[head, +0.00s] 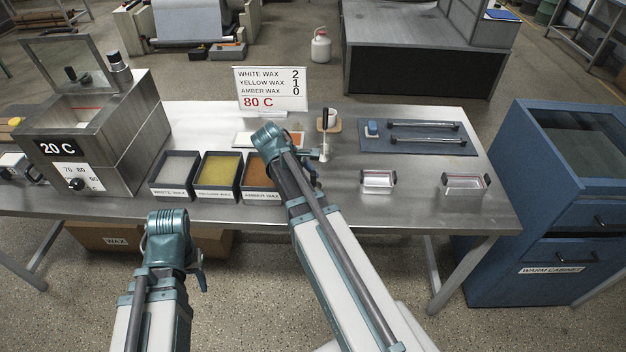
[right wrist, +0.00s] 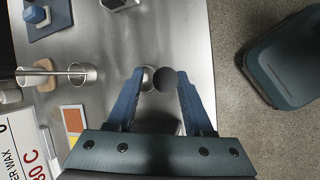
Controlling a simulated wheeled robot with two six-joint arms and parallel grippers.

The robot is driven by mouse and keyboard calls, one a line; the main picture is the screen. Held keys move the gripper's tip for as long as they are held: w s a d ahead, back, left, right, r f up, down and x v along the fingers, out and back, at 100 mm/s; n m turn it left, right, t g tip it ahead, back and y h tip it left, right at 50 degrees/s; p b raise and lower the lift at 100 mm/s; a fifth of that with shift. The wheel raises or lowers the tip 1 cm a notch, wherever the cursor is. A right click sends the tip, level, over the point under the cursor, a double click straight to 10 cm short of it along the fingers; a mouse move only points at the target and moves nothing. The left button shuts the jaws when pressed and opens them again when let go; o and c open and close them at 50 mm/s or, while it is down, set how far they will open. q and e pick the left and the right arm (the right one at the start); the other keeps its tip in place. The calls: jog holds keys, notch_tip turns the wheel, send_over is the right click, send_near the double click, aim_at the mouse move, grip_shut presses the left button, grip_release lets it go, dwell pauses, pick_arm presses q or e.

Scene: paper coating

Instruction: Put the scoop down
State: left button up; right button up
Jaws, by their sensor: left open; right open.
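My right gripper (right wrist: 160,75) is open over the table. Between its fingers is a dark round knob (right wrist: 170,80) with a small metal cup shape (right wrist: 147,78) beside it, which looks like the scoop seen from its handle end; I see no finger closed on it. In the head view my right gripper (head: 312,172) hides most of this spot. My left gripper (head: 198,270) is open and empty in front of the table edge.
White, yellow and amber wax trays (head: 219,174) stand left of my right arm, beside the steel heater box (head: 130,140). A sign (head: 271,90) stands behind. A blue mat (head: 420,147) and two clear containers (head: 377,181) lie right. Bare steel lies between these containers.

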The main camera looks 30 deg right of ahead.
jog(key=p+v, duration=0.8)
jog(key=v, duration=0.2)
jog(key=shift+r, duration=0.35)
jog(key=shift+a, duration=0.1)
jog(key=s+a+f+m+y, duration=0.1)
jog(key=s+a+m+y, duration=0.1)
jog(key=s+a, duration=0.7)
jog(key=s+a+f+m+y, duration=0.25)
jog(key=s+a, duration=0.25)
jog(key=a, duration=0.8)
notch_tip(320, 180, down, 3)
jog(key=b, duration=0.4)
jog(key=shift+w+f, duration=0.15)
jog(key=shift+f, duration=0.05)
jog(key=shift+o, duration=0.4)
jog(key=shift+w, duration=0.1)
